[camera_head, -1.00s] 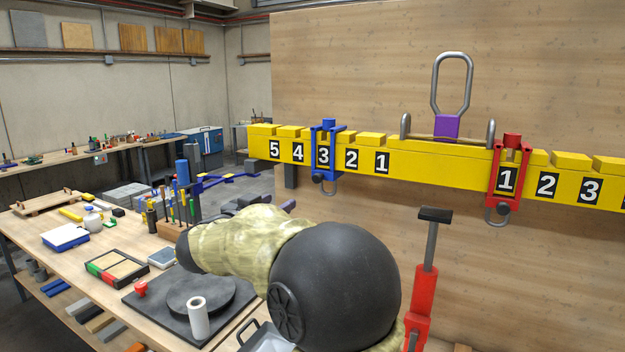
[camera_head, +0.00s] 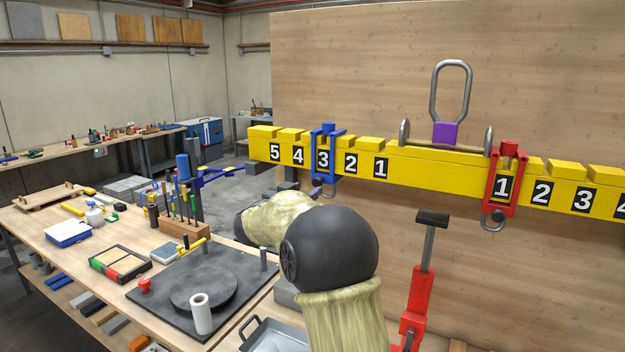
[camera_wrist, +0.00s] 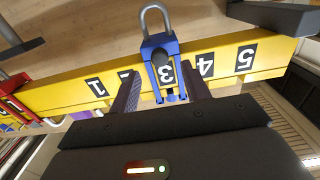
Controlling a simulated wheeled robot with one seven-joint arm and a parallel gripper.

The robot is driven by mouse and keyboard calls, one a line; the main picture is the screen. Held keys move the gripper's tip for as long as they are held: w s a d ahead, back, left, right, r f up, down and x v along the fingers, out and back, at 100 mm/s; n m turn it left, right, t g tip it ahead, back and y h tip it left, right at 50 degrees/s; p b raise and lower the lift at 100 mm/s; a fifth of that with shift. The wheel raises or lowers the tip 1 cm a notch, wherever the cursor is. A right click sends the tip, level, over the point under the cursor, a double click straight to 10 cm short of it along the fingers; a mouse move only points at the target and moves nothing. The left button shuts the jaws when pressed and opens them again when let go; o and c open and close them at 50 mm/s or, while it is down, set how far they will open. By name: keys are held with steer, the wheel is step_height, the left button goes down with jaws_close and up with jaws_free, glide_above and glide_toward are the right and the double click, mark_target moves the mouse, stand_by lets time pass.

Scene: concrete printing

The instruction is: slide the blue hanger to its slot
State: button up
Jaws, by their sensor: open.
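The blue hanger (camera_head: 324,155) straddles the yellow beam (camera_head: 430,166) at the left-hand number 3, its hook hanging below. In the wrist view the beam appears turned over, and the blue hanger (camera_wrist: 160,50) shows with its grey loop toward the top. The fingers seem apart from the hanger; contact cannot be made out. In the head view my arm hides most of the gripper. Raised blocks and gaps run along the beam's top edge.
A red hanger (camera_head: 502,180) sits at the right-hand number 1. A grey lifting loop with a purple block (camera_head: 445,133) stands over the beam's middle. A red-handled tool (camera_head: 418,290) stands below the beam. A workbench (camera_head: 35,225) with tools is at left.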

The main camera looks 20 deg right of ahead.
mark_target(316, 183)
steer(key=p+x, duration=0.1)
steer(key=x, duration=0.3)
steer(key=shift+w+d, duration=0.3)
jaws_close()
